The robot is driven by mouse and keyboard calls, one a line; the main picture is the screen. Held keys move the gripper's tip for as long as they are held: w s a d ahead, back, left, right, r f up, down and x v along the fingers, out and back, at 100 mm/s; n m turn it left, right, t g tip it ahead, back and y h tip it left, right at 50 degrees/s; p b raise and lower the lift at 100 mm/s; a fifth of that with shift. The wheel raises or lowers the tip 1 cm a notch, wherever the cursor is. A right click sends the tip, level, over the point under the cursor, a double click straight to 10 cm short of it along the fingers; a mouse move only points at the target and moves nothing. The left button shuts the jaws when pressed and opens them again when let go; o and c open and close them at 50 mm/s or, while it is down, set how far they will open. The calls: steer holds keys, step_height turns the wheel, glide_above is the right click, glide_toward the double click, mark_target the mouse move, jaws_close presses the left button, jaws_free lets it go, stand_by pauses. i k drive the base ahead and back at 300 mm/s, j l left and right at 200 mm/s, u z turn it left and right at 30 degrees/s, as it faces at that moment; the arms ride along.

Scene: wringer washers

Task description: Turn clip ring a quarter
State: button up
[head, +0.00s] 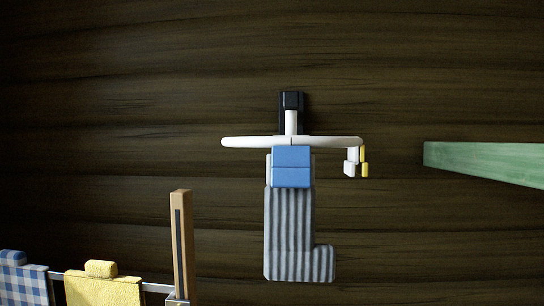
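The clip ring (245,142) is white and seen nearly edge-on in the head view, at the middle of the picture. A short white stem (291,123) rises from it to a black bracket (291,101) at the dark wood wall. A blue clip (291,166) at the ring's near side holds a grey striped sock (290,235), which hangs straight down with its toe to the right. A white clip (350,161) and a yellow clip (363,161) hang close together at the ring's right end. The ring's far side is mostly hidden. My gripper is not in view.
A pale green bar (485,162) juts in from the right edge. At the lower left, a wooden post (181,240) stands by a thin rail (157,288), with a blue checked cloth (25,280) and a yellow cloth (103,289). The space around the sock looks clear.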

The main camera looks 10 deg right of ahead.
mark_target(291, 138)
steer(key=j+z, duration=0.8)
steer(key=j, duration=0.15)
steer(key=k, duration=0.05)
